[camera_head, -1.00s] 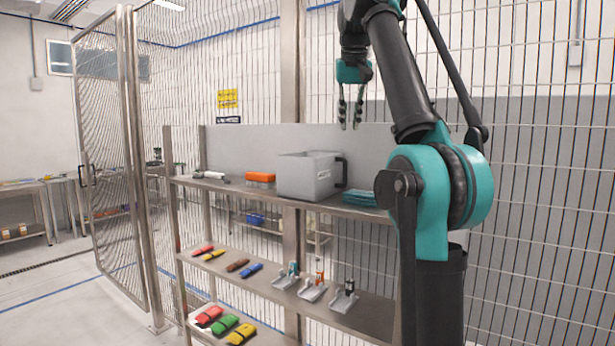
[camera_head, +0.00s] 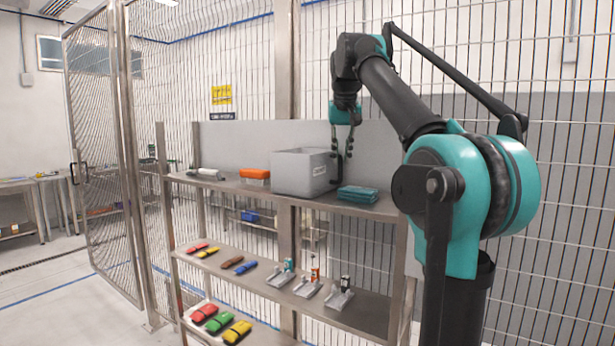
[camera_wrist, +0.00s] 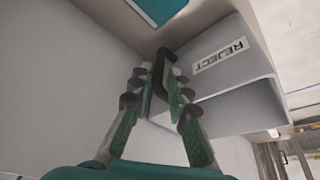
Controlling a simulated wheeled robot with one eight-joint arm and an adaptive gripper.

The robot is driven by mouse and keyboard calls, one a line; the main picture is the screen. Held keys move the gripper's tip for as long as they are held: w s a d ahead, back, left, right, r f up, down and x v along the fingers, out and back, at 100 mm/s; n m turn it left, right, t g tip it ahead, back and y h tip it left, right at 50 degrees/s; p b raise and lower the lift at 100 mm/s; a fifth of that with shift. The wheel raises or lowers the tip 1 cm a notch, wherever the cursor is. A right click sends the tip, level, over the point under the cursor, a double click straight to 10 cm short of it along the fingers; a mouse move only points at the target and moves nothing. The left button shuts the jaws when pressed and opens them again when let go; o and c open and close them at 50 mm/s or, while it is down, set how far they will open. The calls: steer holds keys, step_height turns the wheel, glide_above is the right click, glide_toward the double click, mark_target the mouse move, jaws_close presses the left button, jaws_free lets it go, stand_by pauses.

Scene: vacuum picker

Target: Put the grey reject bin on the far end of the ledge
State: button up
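The grey reject bin (camera_head: 300,175) stands upright on the top shelf, the ledge (camera_head: 228,183), with its black handle on its right side. In the wrist view, the bin (camera_wrist: 235,90) shows its REJECT label and the dark handle (camera_wrist: 161,70). My gripper (camera_head: 343,152) is at the handle, pointing down. In the wrist view, my gripper (camera_wrist: 157,82) has its fingers apart, with the handle between or just beyond the tips. I cannot tell whether they touch it. Which end of the ledge is the far one is not marked.
A teal stack (camera_head: 357,195) lies right of the bin. An orange-topped brush (camera_head: 255,174) sits close on its left, and a white cylindrical item (camera_head: 207,174) lies farther left. A grey back panel (camera_head: 240,137) stands behind the ledge. Lower shelves hold small coloured items.

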mark_target(341, 165)
steer(key=shift+x, duration=2.75)
steer(key=shift+w, duration=0.1)
jaws_close()
steer(key=shift+r, duration=0.1)
